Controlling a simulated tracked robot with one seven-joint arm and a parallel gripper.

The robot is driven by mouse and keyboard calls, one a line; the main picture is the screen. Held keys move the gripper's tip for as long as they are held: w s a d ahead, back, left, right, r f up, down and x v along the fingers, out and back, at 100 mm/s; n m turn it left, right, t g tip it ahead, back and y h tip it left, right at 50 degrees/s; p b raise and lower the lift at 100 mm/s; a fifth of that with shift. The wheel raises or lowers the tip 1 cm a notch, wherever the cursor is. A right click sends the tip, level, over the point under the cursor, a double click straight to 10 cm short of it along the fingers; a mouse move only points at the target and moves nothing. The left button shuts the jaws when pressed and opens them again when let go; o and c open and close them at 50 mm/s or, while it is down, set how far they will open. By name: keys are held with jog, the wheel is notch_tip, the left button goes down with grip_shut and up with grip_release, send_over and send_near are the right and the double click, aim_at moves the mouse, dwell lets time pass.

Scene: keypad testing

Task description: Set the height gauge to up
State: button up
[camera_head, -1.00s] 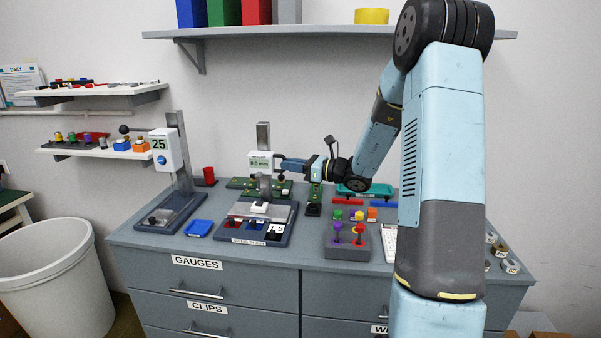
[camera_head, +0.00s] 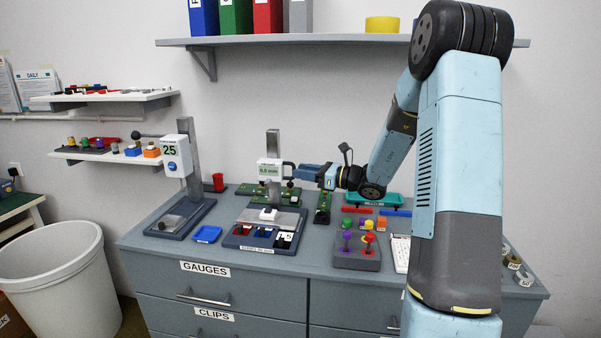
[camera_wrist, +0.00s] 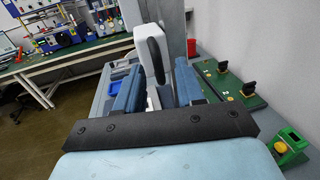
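The gauge with a small mm display (camera_head: 270,169) is a white head on a grey upright column in the middle of the bench. A dark curved handle stands out from its right side; in the wrist view this black handle (camera_wrist: 157,60) sits between my fingers. My gripper (camera_head: 300,172) is just right of the gauge head, pointing left at it. In the wrist view my gripper (camera_wrist: 157,85) has its two blue fingers apart, with gaps beside the handle. Contact with the handle cannot be told. The display digits are too small to read surely.
A second gauge showing 25 (camera_head: 178,155) stands at the left. A switch board (camera_head: 247,245) lies in front of the middle gauge. A joystick box (camera_head: 357,262) is to the right. Green boards (camera_wrist: 230,83) lie behind. A shelf (camera_head: 330,42) hangs above.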

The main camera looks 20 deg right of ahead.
jog(key=v, duration=1.2)
jog(key=shift+s+d, duration=0.15)
jog(key=shift+d, duration=0.1)
jog(key=s+a+r+n+g+h, duration=0.2)
jog(key=s+a+n+g+h, duration=0.1)
jog(key=s+a+n+g, duration=0.35)
jog(key=s+a+r+n+g+h, duration=0.2)
jog(key=s+a+n+g, duration=0.1)
jog(key=s+a+n, duration=0.45)
jog(key=s+d+r+n+t+h, duration=0.1)
jog(key=s+n+h, duration=0.3)
jog(key=s, duration=0.4)
jog(key=s+d+r+n+t+h, duration=0.2)
jog(key=s+r+n+t+h, duration=0.1)
jog(key=s+n+h, duration=0.2)
jog(key=s+n, duration=0.2)
jog(key=s, duration=0.1)
jog(key=shift+s+d+r, duration=0.15)
jog(key=shift+s+r, duration=0.25)
